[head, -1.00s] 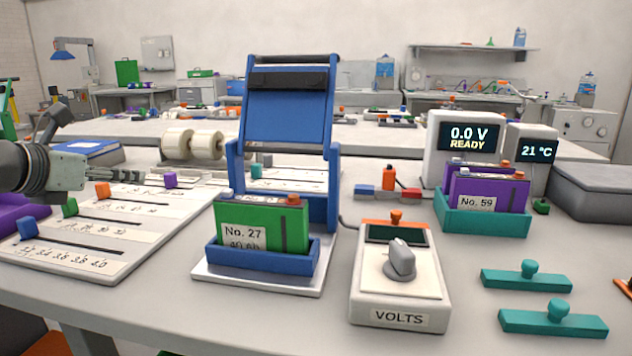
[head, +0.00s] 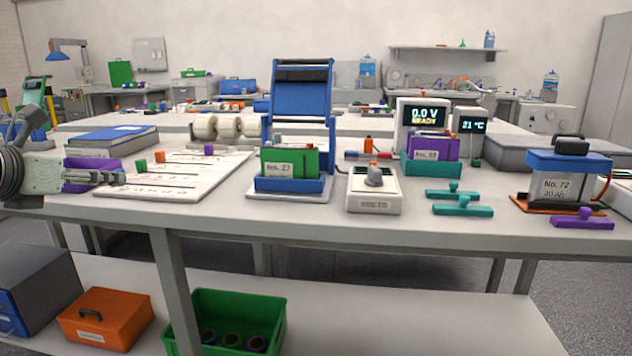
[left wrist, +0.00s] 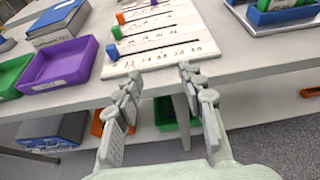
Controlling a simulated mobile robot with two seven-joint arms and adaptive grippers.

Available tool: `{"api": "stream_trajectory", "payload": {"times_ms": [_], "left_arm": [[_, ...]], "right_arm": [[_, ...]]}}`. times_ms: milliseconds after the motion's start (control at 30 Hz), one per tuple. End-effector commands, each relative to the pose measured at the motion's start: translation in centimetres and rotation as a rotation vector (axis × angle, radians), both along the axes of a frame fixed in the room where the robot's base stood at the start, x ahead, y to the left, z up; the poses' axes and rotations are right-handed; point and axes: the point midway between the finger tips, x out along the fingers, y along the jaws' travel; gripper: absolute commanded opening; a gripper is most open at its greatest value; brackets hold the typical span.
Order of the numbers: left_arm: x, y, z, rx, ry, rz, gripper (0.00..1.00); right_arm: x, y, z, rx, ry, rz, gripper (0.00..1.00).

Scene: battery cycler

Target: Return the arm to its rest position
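My left arm comes in from the left in the head view. Its gripper (head: 120,178) is in front of the left end of the slider board (head: 172,190), beside the purple tray (head: 92,174). In the left wrist view the two fingers (left wrist: 160,80) are apart with nothing between them, near the table's front edge and the near edge of the board (left wrist: 165,50). The purple tray (left wrist: 60,65) lies to their left. My right gripper is in neither view.
On the table stand a blue press (head: 300,95) with a green No. 27 pack (head: 290,163), a volts meter (head: 373,195), and the No. 72 unit (head: 560,185). Below, a shelf holds an orange case (head: 105,318) and a green crate (head: 270,325). The table's front edge is close to the gripper.

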Motion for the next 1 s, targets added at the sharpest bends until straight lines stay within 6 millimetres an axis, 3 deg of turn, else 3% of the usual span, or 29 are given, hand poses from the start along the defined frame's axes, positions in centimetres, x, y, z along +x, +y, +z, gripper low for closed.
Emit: {"api": "stream_trajectory", "payload": {"times_ms": [100,200,300,367,467,500,600,700,833,1000], "left_arm": [[0.2,-5.4,-2.3,-0.194,-0.009,-0.148,0.40],[-0.3,-10.2,-3.2,-0.438,-0.038,-0.267,0.40],[-1.0,-13.5,-3.1,-0.763,-0.090,-0.338,0.40],[-1.3,-14.1,-3.0,-0.993,-0.133,-0.332,0.40],[-1.1,-11.7,-4.5,-1.425,-0.217,-0.193,0.40],[-1.0,-9.7,-6.3,-1.596,-0.250,-0.083,0.40],[-1.3,-5.1,-12.5,-1.894,-0.307,0.220,0.40],[-2.8,-2.3,-19.4,-2.065,-0.325,0.517,0.40],[-6.2,-0.6,-28.6,-2.192,-0.311,0.903,0.40],[-13.0,-1.6,-39.7,-2.234,-0.239,1.406,0.40]], "right_arm": [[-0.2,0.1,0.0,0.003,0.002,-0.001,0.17],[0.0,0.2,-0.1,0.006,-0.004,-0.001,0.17],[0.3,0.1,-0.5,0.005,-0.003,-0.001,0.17],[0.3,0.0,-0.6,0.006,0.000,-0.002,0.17],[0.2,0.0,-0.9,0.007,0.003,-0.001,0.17],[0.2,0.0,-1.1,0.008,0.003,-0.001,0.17],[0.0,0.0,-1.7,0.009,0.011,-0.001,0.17],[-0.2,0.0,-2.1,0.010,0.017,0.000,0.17],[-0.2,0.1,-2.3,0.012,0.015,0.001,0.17],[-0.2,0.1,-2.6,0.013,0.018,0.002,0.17]]}}
